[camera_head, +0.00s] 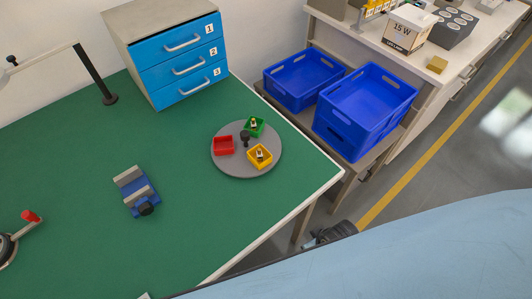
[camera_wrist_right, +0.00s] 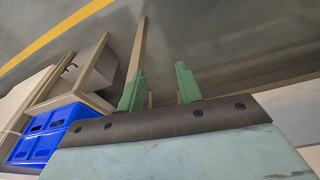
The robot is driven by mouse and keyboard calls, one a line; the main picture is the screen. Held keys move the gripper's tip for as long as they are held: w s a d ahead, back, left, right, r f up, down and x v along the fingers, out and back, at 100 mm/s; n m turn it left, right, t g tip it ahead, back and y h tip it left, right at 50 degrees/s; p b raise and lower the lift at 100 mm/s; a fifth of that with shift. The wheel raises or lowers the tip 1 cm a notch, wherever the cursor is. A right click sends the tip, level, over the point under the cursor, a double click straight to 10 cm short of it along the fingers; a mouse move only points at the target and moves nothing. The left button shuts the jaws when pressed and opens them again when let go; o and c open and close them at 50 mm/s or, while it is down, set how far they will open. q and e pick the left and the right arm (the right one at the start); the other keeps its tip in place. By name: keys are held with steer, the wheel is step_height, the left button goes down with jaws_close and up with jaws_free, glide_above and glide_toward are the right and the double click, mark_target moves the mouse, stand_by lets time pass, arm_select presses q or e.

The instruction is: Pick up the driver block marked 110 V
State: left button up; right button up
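I cannot make out any block marked 110 V in these views. On the green bench top (camera_head: 75,150) a grey round turntable (camera_head: 232,168) carries a red bin (camera_head: 223,146), a green bin (camera_head: 255,127) and a yellow bin (camera_head: 260,157). The green and yellow bins hold small items whose markings are too small to read. My right gripper (camera_wrist_right: 161,72) shows in the right wrist view with its two green fingers apart and nothing between them. It is over the floor side, away from the bench top. My left gripper is not in view.
A blue drawer cabinet (camera_head: 175,65), numbered 1 to 3, stands at the back with its drawers shut. A blue-grey vise (camera_head: 136,192) sits mid-bench. Blue crates (camera_head: 365,105) stand right of the bench. A 15 W box (camera_head: 408,30) is on the far counter.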

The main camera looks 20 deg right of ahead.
steer(key=w+a+r+n+t+y, duration=0.1)
steer(key=w+a+r+n, duration=0.1)
steer(key=r, duration=0.7)
steer(key=w+a+r+n, duration=0.1)
steer(key=w+a+r, duration=0.1)
steer(key=r, duration=0.7)
steer(key=w+a+r+n+g+y, duration=0.1)
steer(key=w+a+r+n, duration=0.3)
steer(key=n, duration=0.3)
steer(key=w+a+r+n+y, duration=0.2)
steer(key=w+a+n, duration=0.2)
steer(key=a+n, duration=0.3)
step_height(320, 180, up, 7)
steer(key=n+g+h, duration=0.3)
steer(key=n+h, duration=0.1)
steer(key=n, duration=1.8)
glide_above(259, 149)
steer(key=f, duration=0.7)
steer(key=shift+w+a+f, duration=0.15)
steer(key=shift+a, duration=0.1)
steer(key=shift+d+f, duration=0.2)
steer(key=shift+f, duration=2.5)
steer(key=shift+c, duration=0.4)
